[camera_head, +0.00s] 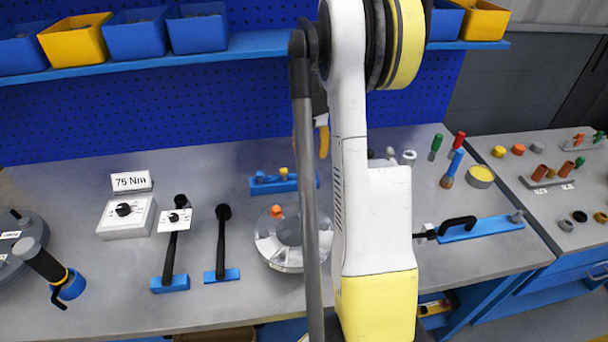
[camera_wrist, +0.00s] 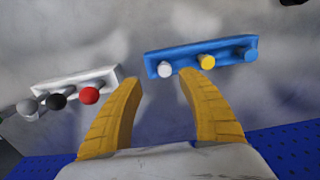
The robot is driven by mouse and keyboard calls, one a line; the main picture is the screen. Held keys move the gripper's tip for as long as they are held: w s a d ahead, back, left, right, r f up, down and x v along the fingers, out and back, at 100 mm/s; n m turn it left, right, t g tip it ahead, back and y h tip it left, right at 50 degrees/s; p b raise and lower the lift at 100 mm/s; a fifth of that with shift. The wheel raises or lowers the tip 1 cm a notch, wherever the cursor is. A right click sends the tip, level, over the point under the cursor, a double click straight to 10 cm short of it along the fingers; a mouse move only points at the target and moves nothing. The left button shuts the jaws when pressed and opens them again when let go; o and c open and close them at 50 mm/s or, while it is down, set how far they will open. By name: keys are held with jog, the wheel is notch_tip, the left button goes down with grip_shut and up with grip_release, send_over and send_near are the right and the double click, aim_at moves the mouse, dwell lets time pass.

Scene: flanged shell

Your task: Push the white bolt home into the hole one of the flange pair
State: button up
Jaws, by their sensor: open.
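In the wrist view the white bolt (camera_wrist: 164,70) stands at the left end of a blue rack (camera_wrist: 220,45), beside a yellow bolt (camera_wrist: 207,62) and a blue one (camera_wrist: 249,54). My gripper (camera_wrist: 159,79) is open, and its two yellow fingers point towards the white bolt. The bolt shows just beyond the gap; I cannot tell how far off it is. Hole one cannot be made out.
A white rack (camera_wrist: 72,88) with grey, black and red bolts is beside the left finger. On the bench are a 75 Nm sign (camera_head: 131,182), a white dial box (camera_head: 127,216), black-handled tools in blue holders and a blue bar (camera_head: 480,230). A blue pegboard wall stands behind.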

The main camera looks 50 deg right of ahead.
aim_at(307, 169)
jog(key=f+b, duration=0.1)
jog(key=f, duration=0.1)
jog(key=f+b, duration=0.1)
jog(key=f, duration=0.1)
jog(key=f+b, duration=0.1)
jog(key=f, duration=0.1)
jog(key=shift+w+a+f, duration=0.15)
jog(key=shift+a+f, duration=0.2)
jog(key=shift+a, duration=0.05)
jog(key=shift+r, duration=0.1)
jog(key=shift+c, duration=0.5)
grip_shut()
